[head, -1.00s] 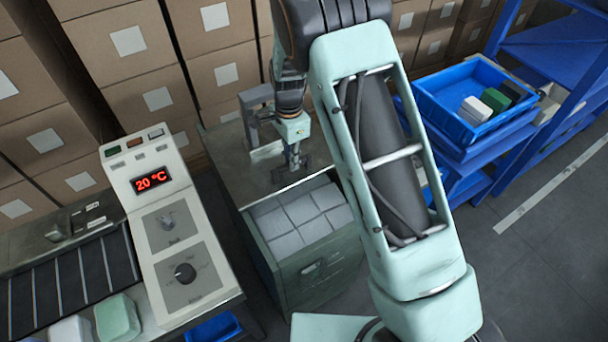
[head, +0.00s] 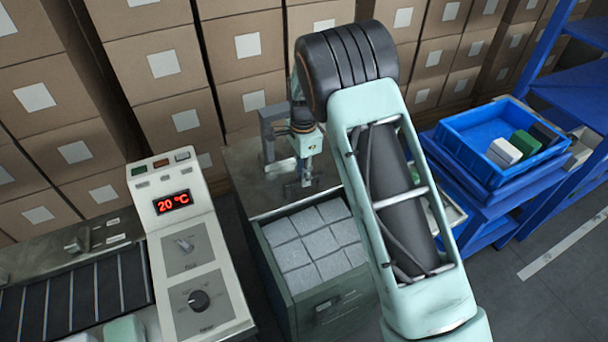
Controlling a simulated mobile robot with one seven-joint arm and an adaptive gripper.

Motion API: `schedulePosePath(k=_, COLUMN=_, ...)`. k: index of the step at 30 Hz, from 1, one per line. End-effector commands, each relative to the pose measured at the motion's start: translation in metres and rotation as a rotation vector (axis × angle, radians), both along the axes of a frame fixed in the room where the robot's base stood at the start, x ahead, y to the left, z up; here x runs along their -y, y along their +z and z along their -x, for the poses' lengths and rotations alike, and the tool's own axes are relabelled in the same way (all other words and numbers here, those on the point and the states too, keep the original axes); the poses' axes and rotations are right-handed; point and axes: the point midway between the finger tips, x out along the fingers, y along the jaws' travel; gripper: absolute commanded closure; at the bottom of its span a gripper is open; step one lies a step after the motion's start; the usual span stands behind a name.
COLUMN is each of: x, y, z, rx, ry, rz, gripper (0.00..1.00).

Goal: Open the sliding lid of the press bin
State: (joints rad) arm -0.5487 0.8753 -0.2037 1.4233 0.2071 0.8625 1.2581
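The press bin (head: 335,312) is a dark green box with a small handle on its front. Its grey metal sliding lid (head: 256,190) covers the back part. The front part is uncovered and shows rows of pale grey blocks (head: 318,248). My gripper (head: 303,186) points down at the lid near its front edge, small and dark in this view. I cannot tell whether its fingers are shut on a lid handle. My own arm hides the bin's right side.
A control panel (head: 210,255) reading 20 °C stands left of the bin, beside a roller conveyor (head: 75,295). A grey bracket (head: 267,135) rises behind the lid. Stacked cartons (head: 150,75) line the back. A blue tray (head: 465,130) with several blocks is at right.

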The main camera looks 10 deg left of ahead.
Motion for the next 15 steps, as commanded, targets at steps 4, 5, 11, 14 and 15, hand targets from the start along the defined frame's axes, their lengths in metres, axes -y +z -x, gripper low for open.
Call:
schedulePosePath(k=4, x=0.000, y=0.000, z=0.000, rx=0.000, ry=0.000, rz=0.000, gripper=0.70)
schedulePosePath(k=5, x=0.000, y=0.000, z=0.000, rx=0.000, ry=0.000, rz=0.000, gripper=0.70)
schedulePosePath(k=11, x=0.001, y=0.001, z=0.000, rx=0.000, ry=0.000, rz=0.001, gripper=0.70)
schedulePosePath(k=14, x=0.000, y=0.007, z=-0.001, rx=0.002, ry=0.000, rz=0.000, gripper=0.70)
schedulePosePath(k=15, x=0.000, y=0.013, z=-0.001, rx=0.003, ry=0.000, rz=-0.001, gripper=0.70)
